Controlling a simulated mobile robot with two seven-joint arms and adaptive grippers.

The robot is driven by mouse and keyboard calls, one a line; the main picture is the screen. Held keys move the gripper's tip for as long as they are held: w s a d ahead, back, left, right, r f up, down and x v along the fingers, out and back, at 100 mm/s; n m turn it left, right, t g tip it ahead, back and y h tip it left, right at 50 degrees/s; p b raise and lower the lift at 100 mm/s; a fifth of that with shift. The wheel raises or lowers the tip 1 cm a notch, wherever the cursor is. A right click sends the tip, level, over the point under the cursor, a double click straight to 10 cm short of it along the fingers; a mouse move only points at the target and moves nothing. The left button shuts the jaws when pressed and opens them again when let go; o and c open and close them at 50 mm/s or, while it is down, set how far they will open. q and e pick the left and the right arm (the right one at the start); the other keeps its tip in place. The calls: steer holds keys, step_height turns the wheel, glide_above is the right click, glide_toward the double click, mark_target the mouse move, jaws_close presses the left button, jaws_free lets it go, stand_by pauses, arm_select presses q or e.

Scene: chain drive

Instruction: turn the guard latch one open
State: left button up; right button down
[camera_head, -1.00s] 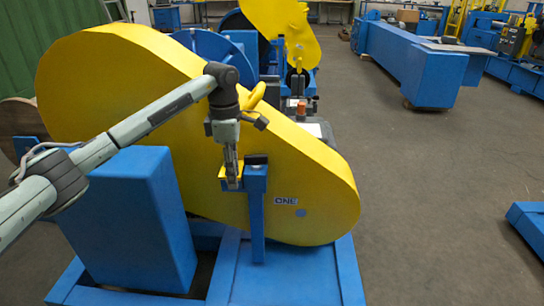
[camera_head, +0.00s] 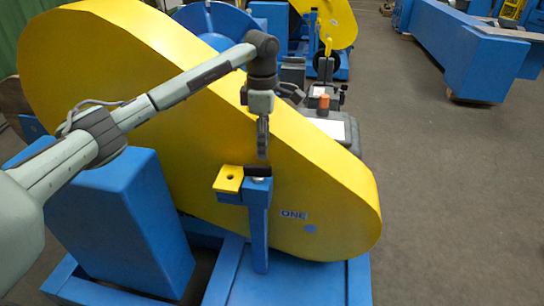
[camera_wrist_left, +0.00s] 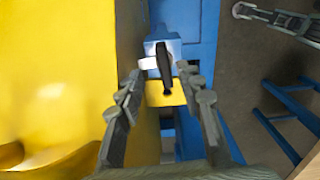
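Guard latch one is a black bar handle (camera_head: 258,170) on a silver pivot atop a blue post (camera_head: 258,225), in front of the yellow guard (camera_head: 320,190) marked ONE. The bar lies roughly left-right in the head view, its left end by a yellow tab (camera_head: 229,179) with a hole. My left gripper (camera_head: 262,155) points down just above the handle. In the left wrist view, its fingers (camera_wrist_left: 163,100) are apart, with the black handle (camera_wrist_left: 164,68) and yellow tab (camera_wrist_left: 166,93) showing between them. I see no contact. My right gripper is not identifiable.
A blue block (camera_head: 120,220) stands left of the post, under my left arm. A grey box with an orange knob (camera_head: 323,103) is behind the guard.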

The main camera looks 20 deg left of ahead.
mark_target(263, 166)
arm_select(q)
steer(key=f, duration=0.6)
steer(key=shift+s, duration=0.3)
steer(key=shift+f, duration=0.65)
arm_select(e)
steer(key=shift+s+f, duration=0.55)
steer(key=shift+f, duration=0.2)
arm_select(q)
jaws_close()
arm_select(e)
steer(key=shift+f, duration=0.1)
